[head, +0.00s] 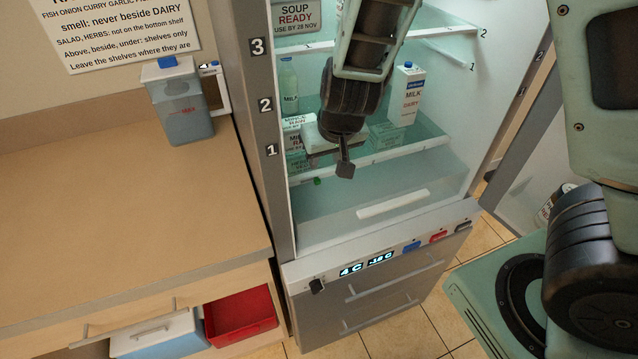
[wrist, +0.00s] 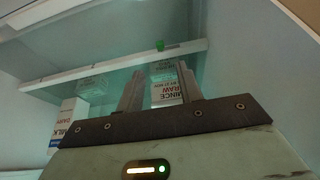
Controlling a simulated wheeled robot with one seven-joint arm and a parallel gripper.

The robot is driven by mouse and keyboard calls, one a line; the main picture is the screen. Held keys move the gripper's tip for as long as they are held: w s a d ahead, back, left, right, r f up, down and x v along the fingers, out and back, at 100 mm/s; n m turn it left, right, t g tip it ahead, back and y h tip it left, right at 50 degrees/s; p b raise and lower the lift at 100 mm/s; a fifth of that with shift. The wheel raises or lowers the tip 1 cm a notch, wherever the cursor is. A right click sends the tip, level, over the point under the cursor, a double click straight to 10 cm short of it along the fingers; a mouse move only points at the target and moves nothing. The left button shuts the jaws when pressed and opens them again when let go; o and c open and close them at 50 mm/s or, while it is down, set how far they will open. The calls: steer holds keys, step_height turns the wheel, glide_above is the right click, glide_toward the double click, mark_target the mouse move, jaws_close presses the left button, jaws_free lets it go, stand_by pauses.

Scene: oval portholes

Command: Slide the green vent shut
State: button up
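A small green piece, which I take to be the green vent's tab (head: 317,181), shows at the front edge of the lower fridge shelf, left of my gripper. It also shows in the wrist view (wrist: 160,45), above and beyond the fingers. My gripper (head: 345,168) is inside the fridge opening near that shelf edge, apart from the green piece. In the wrist view my gripper (wrist: 160,78) has its two fingers apart, with nothing held between them. The rest of the vent is too small to make out.
Raw mince packs (head: 296,140) and a milk carton (head: 406,95) stand on the shelves close to my arm. The open fridge door is at the right. A counter (head: 120,215) with a blue-lidded jug (head: 182,105) is at the left. The space below the lower shelf looks clear.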

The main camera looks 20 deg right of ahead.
mark_target(318, 181)
steer(key=b+x, duration=0.2)
steer(key=x, duration=0.8)
steer(key=shift+f, duration=0.1)
